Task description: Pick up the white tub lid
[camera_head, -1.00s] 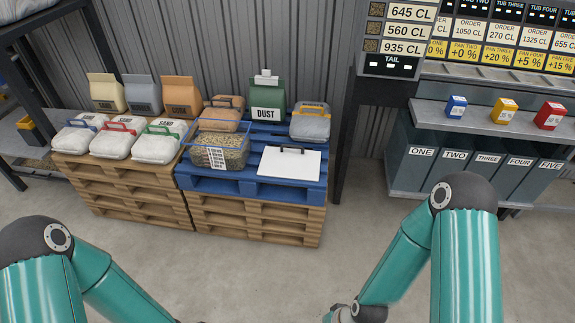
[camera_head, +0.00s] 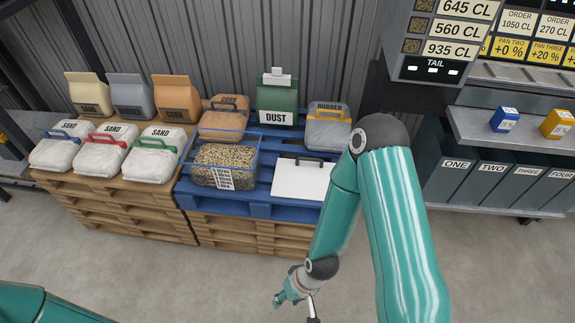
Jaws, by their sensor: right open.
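The white tub lid (camera_head: 297,182) is a flat white square with a dark handle along its far edge. It lies on the blue pallet (camera_head: 258,207), to the right of the clear bin of grain (camera_head: 224,167). My right arm covers its right edge. My right gripper (camera_head: 312,308) is low at the bottom edge of the view, in front of the pallet stack and apart from the lid. It is open and only partly shown. My left gripper is out of view; only part of my left arm shows at bottom left.
A grey rubber bag (camera_head: 327,128), a green dust tub (camera_head: 277,100) and a brown cork bag (camera_head: 222,120) stand behind the lid. White sand bags (camera_head: 103,153) sit on the left pallet. A shelf with numbered bins (camera_head: 495,175) is at right. The floor in front is clear.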

